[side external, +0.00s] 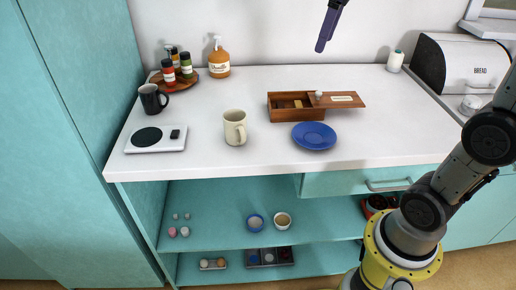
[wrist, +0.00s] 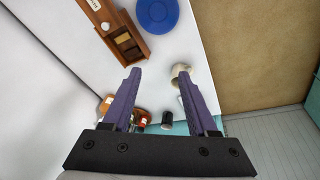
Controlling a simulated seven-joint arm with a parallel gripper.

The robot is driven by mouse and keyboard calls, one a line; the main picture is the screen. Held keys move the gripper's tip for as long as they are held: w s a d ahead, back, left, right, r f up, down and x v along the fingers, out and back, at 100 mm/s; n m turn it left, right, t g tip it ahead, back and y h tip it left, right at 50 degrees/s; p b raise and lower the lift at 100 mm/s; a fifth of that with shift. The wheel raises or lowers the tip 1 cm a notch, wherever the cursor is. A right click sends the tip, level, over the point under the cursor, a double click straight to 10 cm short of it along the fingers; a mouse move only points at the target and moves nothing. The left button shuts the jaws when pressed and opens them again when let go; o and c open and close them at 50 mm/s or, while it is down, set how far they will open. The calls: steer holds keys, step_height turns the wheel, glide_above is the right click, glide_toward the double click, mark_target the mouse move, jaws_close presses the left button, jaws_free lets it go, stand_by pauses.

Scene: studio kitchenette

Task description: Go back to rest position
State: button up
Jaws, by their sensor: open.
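My gripper (wrist: 160,76) shows two purple fingers spread apart in the wrist view, with nothing between them. In the side external view only a purple part of my gripper (side external: 326,32) shows at the top edge, high above the back of the white counter (side external: 190,105). The rest of it is out of frame. A wooden box (side external: 290,113) with a partly slid lid (side external: 340,100) stands on the counter below, apart from my gripper. It also shows at the upper left of the wrist view (wrist: 108,30).
A blue plate (side external: 314,136) lies before the box. A cream mug (side external: 235,127), black mug (side external: 152,99), small hob (side external: 157,139), spice tray (side external: 173,83) and soap bottle (side external: 219,62) stand left. A bread box (side external: 461,72) stands at right. The air around my gripper looks clear.

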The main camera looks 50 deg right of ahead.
steer(key=s+a+f+t, duration=0.2)
steer(key=s+a+f, duration=0.3)
steer(key=s, duration=0.4)
steer(key=s+a+f+m, duration=0.2)
steer(key=s+f, duration=0.3)
steer(key=f, duration=0.4)
steer(key=shift+s+a+m+t+y, duration=0.35)
steer(key=shift+a+m+t+y, duration=0.05)
steer(key=shift+a, duration=0.1)
